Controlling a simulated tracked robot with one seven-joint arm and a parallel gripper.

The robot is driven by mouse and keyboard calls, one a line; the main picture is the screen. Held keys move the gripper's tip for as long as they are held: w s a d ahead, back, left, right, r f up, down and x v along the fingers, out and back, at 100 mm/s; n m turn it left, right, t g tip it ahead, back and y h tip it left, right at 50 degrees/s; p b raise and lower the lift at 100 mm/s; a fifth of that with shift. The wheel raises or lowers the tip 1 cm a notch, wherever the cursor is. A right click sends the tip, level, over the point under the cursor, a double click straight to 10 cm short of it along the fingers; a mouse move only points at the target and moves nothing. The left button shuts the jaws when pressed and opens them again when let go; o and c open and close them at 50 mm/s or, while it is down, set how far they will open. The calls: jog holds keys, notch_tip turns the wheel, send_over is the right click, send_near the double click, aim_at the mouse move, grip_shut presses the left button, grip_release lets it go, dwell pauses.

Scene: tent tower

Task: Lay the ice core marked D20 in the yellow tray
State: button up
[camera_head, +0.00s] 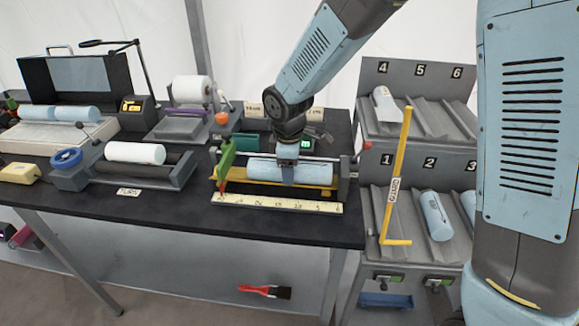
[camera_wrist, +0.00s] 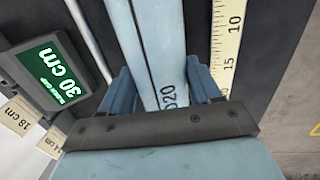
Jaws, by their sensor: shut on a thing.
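A pale blue ice core (camera_head: 262,169) lies lengthwise in the measuring rig, over the yellow tray (camera_head: 318,193), whose front edge shows below it. I cannot tell whether it rests on the tray or hangs just above it. My gripper (camera_head: 288,174) points down from above and is shut on the core near its middle. In the wrist view the core (camera_wrist: 152,45) runs between both blue fingers of my gripper (camera_wrist: 163,88). The core hides most of the tray.
A ruler (camera_head: 278,203) lies in front of the tray. A green display (camera_wrist: 58,70) reads 30 cm. A numbered rack (camera_head: 408,210) at right holds several cores, with a yellow L-shaped bar (camera_head: 397,180) before it. A white roll (camera_head: 135,153) lies on a stand at left.

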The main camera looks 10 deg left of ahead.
jog(key=o, duration=1.6)
jog(key=shift+f, duration=0.1)
jog(key=r, duration=0.4)
jog(key=s+r, duration=0.1)
jog(key=r, duration=0.4)
jog(key=s+r, duration=0.1)
jog(key=r, duration=0.3)
jog(key=shift+s+r, duration=0.1)
jog(key=shift+r, duration=0.2)
